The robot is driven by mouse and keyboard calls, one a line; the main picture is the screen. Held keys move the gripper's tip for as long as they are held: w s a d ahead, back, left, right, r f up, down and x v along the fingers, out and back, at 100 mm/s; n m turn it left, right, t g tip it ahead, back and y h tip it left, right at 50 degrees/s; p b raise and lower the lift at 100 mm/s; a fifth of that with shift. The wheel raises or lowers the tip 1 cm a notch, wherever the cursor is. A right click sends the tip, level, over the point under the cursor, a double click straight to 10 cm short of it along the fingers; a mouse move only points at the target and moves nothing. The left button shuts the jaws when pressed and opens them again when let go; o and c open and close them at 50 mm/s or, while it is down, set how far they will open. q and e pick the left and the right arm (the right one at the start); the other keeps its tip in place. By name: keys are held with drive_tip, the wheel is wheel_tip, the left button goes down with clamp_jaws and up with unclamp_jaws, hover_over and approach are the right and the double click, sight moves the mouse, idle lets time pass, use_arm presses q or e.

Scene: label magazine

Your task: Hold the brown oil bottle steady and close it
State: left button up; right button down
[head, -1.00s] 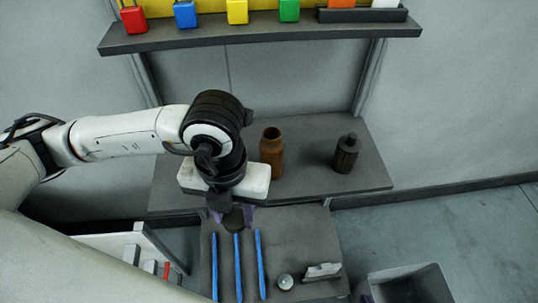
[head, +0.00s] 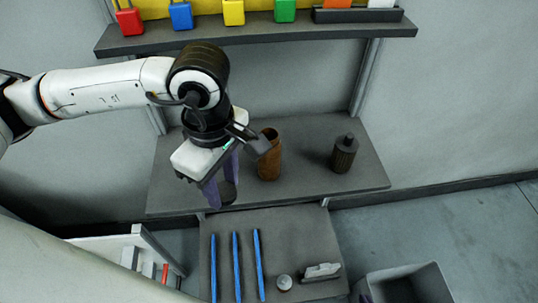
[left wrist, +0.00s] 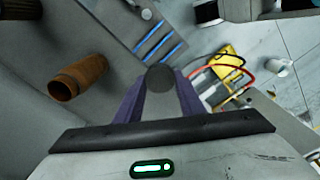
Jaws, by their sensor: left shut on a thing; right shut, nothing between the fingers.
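The brown oil bottle (head: 268,168) stands upright on the grey middle shelf, and its mouth is open, with no cap on it. It also shows in the left wrist view (left wrist: 82,77), at the left. My left gripper (head: 221,192) is shut on a round dark cap (left wrist: 160,79). In the head view the cap (head: 228,192) is between the purple fingertips, to the left of the bottle and apart from it. A dark part of my left wrist overlaps the bottle's upper left side. My right gripper is in neither view now.
A dark capped bottle (head: 344,155) stands to the right on the same shelf (head: 300,185). The lower table (head: 300,235) holds blue sticks (head: 236,266), a small round knob (head: 284,282) and a grey-white block (head: 322,271). A grey bin (head: 402,285) is at lower right. Colored padlocks (head: 181,15) stand on the upper shelf.

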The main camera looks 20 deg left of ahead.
use_arm(q)
drive_tip(key=m, duration=0.3)
drive_tip(key=shift+w+a+r+m, duration=0.3)
drive_tip(key=shift+r, duration=0.1)
drive_tip(key=m, duration=0.3)
drive_tip(key=r+m, duration=0.1)
drive_tip(key=m, duration=0.1)
drive_tip(key=shift+w+a+r, duration=0.1)
drive_tip(key=shift+w+a, duration=0.2)
drive_tip(key=shift+w, duration=0.1)
drive_tip(key=m, duration=0.2)
drive_tip(key=r+m, duration=0.1)
drive_tip(key=m, duration=0.2)
drive_tip(key=w+m, duration=0.1)
drive_tip(key=m, duration=0.1)
drive_tip(key=shift+a+r, duration=0.3)
drive_tip(key=shift+a, duration=0.1)
